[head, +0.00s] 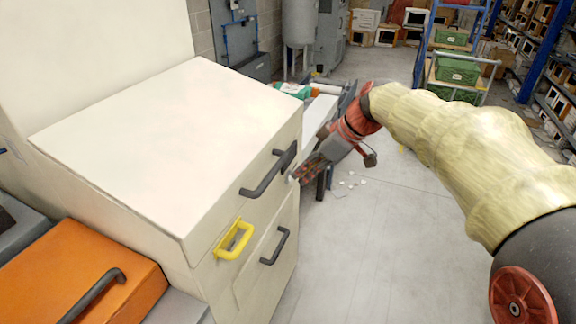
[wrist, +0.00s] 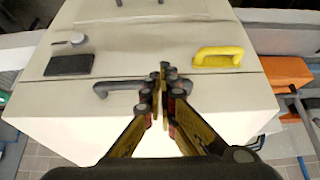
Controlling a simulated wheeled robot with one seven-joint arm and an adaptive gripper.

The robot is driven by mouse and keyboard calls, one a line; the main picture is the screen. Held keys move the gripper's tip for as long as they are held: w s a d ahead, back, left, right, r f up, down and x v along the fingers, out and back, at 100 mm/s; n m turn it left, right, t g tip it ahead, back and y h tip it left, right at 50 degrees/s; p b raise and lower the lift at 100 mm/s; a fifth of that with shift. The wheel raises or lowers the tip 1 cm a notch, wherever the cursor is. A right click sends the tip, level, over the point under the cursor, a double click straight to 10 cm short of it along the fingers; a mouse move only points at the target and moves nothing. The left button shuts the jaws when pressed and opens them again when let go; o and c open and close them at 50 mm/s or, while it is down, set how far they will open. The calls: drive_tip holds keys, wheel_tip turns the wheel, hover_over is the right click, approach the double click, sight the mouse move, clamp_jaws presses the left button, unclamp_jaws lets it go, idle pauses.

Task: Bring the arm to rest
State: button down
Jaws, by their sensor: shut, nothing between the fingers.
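My arm reaches from the right of the head view toward a cream cabinet (head: 130,140). My gripper (head: 296,177) is shut and empty, with its fingertips close to the cabinet's front at its right edge. In the wrist view my gripper (wrist: 162,76) points at the cabinet front, its fingers together beside a dark bar handle (wrist: 105,88). I cannot tell whether the fingertips touch the cabinet or the handle. A yellow handle (wrist: 217,57) is to the right of the fingers there; it also shows in the head view (head: 234,239).
An orange case (head: 75,265) with a dark handle sits left of the cabinet. A lower dark handle (head: 275,246) is on the cabinet. A cart with green crates (head: 458,70) and blue racks (head: 545,50) stand behind. The grey floor (head: 390,230) right of the cabinet is mostly clear.

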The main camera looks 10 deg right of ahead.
drive_tip(key=s+d+f+m+h, duration=0.3)
drive_tip(key=s+d+f+m, duration=0.3)
drive_tip(key=s+d+m, duration=0.35)
drive_tip(key=s+a+m+t+h, duration=0.1)
drive_tip(key=s, duration=0.8)
drive_tip(key=s+a+r+m+t+h, duration=0.1)
drive_tip(key=s, duration=0.8)
drive_tip(key=shift+s+a+r+h+p, duration=0.2)
drive_tip(key=shift+a+r+h+p, duration=0.05)
drive_tip(key=shift+h+p, duration=0.15)
drive_tip(key=shift+a, duration=0.1)
